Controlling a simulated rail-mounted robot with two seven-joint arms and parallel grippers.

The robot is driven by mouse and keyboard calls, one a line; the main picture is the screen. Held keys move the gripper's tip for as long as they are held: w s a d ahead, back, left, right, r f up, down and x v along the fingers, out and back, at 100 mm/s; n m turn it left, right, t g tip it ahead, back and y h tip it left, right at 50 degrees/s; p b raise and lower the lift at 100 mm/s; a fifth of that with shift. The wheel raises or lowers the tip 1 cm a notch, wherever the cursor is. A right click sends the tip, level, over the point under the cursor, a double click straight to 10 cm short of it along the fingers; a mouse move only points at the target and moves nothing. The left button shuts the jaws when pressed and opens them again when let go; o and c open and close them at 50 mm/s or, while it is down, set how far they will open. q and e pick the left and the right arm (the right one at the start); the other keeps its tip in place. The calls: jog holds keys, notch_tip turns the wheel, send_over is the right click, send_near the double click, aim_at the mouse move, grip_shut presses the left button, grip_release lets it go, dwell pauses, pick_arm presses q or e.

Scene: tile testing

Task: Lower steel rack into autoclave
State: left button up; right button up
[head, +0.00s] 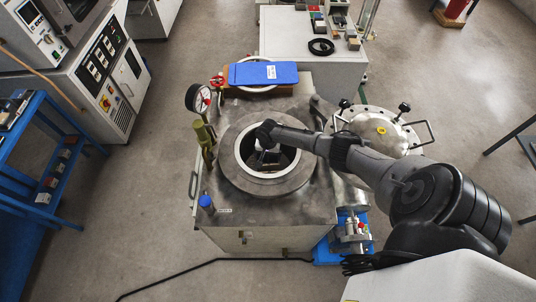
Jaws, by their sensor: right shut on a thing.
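The autoclave (307,207) stands in the middle of the head view, with its round mouth open and a white ring around it. My right arm reaches in from the right, and its dark wrist is over the mouth. My right gripper (268,152) points down at the opening and is shut on the steel rack. The rack itself is mostly hidden by the gripper and the dark inside of the chamber. I cannot tell how deep it sits. The autoclave's lid (381,131), with knobs and handles, is swung out to the right. My left gripper is not in view.
A pressure gauge (198,98) and a brass valve (204,133) rise at the left of the mouth. A blue folder (263,73) lies behind it. A grey bench (285,38) stands at the back, a blue shelf (38,205) at left. Floor on the left is free apart from a black cable.

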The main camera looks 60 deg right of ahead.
jog(key=shift+w+f, duration=0.1)
jog(key=shift+f, duration=0.3)
dwell(0.4)
jog(key=shift+f, duration=0.2)
dwell(0.7)
